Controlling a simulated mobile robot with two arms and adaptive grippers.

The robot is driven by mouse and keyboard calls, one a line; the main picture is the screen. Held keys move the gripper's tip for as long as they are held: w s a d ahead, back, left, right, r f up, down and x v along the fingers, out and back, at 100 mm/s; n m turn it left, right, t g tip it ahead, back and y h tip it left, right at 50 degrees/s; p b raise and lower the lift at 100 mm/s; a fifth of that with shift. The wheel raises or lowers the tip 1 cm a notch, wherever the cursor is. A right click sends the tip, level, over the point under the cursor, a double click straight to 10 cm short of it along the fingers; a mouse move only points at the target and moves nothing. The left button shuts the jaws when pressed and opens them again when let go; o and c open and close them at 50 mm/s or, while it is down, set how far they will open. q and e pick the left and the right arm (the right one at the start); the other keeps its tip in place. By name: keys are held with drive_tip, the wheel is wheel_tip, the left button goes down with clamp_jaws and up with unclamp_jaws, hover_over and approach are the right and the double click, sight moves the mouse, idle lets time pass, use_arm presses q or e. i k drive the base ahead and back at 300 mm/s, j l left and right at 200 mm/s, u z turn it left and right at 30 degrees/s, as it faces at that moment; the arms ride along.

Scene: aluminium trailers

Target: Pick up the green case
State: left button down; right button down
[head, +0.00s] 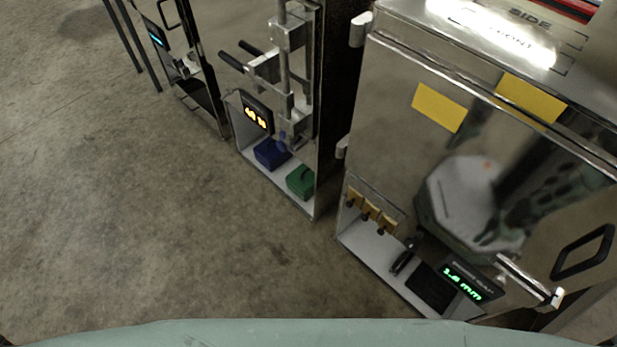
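The green case (301,181) is a small box on the light shelf of the middle metal station in the head view. It sits near the shelf's right end. A blue case (270,153) is on the same shelf, just to its left and further back. Neither of my grippers shows in the head view, so nothing of their state can be seen.
The middle station (318,100) has black handles and a lit display (256,112) above the shelf. A larger metal station (390,150) stands close on the right. Another station (190,60) is at the back left. The concrete floor (130,200) on the left is clear.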

sight(300, 180)
drive_tip(key=j+z, duration=0.1)
drive_tip(key=z, duration=1)
drive_tip(key=j+z, duration=0.3)
drive_tip(key=j, duration=0.2)
drive_tip(key=j+z, duration=0.25)
drive_tip(key=j, duration=0.25)
drive_tip(key=j+z, duration=0.3)
drive_tip(key=j, duration=0.2)
drive_tip(key=k+j+z, duration=0.1)
drive_tip(key=j+z, duration=0.2)
drive_tip(key=j, duration=0.15)
drive_tip(key=k+j+z, duration=0.25)
drive_tip(key=j, duration=0.2)
drive_tip(key=i, duration=0.1)
